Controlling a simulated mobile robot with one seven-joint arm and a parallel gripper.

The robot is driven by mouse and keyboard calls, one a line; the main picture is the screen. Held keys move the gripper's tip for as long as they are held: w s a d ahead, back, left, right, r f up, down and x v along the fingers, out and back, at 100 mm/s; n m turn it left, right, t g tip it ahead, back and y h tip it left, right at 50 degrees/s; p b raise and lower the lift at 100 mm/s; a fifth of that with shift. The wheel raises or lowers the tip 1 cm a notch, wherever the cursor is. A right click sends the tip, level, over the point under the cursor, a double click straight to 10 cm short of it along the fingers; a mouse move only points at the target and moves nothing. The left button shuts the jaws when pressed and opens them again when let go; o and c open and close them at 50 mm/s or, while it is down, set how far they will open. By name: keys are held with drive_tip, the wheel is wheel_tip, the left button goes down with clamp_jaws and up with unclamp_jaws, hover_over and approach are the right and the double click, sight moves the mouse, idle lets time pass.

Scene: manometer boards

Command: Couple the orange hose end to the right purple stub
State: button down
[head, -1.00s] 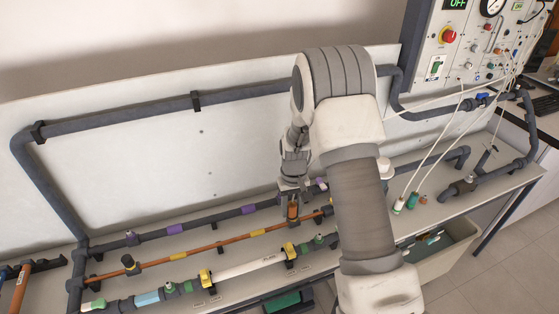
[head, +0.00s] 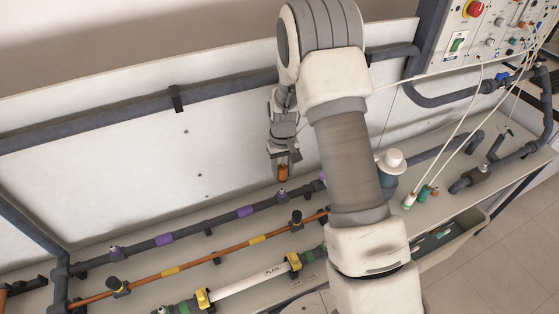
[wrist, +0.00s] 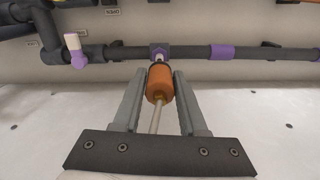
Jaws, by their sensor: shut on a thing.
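The orange hose end (head: 283,173) is an orange cylinder held in my gripper (head: 283,166), just above the right purple stub (head: 282,193) in the head view. In the wrist view my gripper (wrist: 160,74) has its two fingers shut on the orange hose end (wrist: 160,84), with a pale hose trailing from it toward me. The right purple stub (wrist: 159,53), with a pale tip, lies straight beyond the hose end on the dark pipe. A small gap seems to separate them in the head view. The left purple stub (head: 115,251) stands upright farther left on that pipe.
An orange pipe (head: 190,264) with black tappings runs in front of the dark pipe. A white tube section (head: 255,281) lies nearer. Loose hoses with green and white ends (head: 409,201) stand at the right. The white back panel (head: 130,180) rises behind.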

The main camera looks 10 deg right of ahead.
drive_tip(key=shift+w, duration=0.25)
drive_tip(key=b, duration=0.2)
hover_over(282, 190)
drive_tip(key=shift+f, duration=2.25)
drive_tip(key=shift+b, duration=0.55)
drive_tip(key=shift+f+b, duration=1.2)
drive_tip(key=shift+f, duration=0.25)
drive_tip(key=shift+c, duration=1.9)
unclamp_jaws()
wheel_tip(282, 190, up, 18)
drive_tip(key=shift+f, duration=0.25)
